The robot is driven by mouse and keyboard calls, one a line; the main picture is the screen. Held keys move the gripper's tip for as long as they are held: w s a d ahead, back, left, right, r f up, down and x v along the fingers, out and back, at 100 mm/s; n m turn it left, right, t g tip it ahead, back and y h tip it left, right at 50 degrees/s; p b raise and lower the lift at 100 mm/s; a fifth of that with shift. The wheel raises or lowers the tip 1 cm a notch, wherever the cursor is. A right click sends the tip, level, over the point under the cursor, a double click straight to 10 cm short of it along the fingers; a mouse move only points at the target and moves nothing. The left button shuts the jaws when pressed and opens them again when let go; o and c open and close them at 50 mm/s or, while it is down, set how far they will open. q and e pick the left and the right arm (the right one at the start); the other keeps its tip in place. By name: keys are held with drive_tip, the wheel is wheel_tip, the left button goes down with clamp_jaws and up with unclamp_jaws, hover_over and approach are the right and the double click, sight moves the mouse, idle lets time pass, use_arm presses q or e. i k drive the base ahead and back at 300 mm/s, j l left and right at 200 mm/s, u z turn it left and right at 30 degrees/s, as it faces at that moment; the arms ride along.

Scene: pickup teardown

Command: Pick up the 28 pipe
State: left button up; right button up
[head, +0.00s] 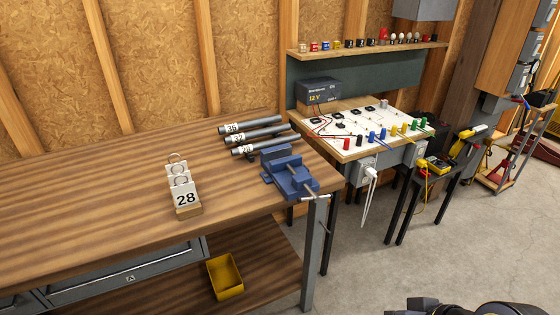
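Three grey pipes lie side by side on the wooden workbench (90,215), near its far right part. Each has a white number tag at its left end. The 28 pipe (257,146) is the nearest of the three, just behind the blue vise, which may hide part of it. The 32 pipe (262,134) lies in the middle and the 36 pipe (257,124) farthest back. A card stand (184,198) showing 28 stands on the bench to the left of the vise. Neither gripper can be made out in the head view.
The blue vise (290,177) sits at the bench's right edge. A yellow bin (225,277) is on the lower shelf. Right of the bench stands a table with a white wiring board (370,128) and a 12 V battery (318,91). The bench's left part is clear.

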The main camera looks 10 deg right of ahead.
sight(251, 148)
drive_tip(key=i+j+u, duration=0.2)
drive_tip(key=i+u, duration=0.65)
drive_tip(key=i, duration=0.1)
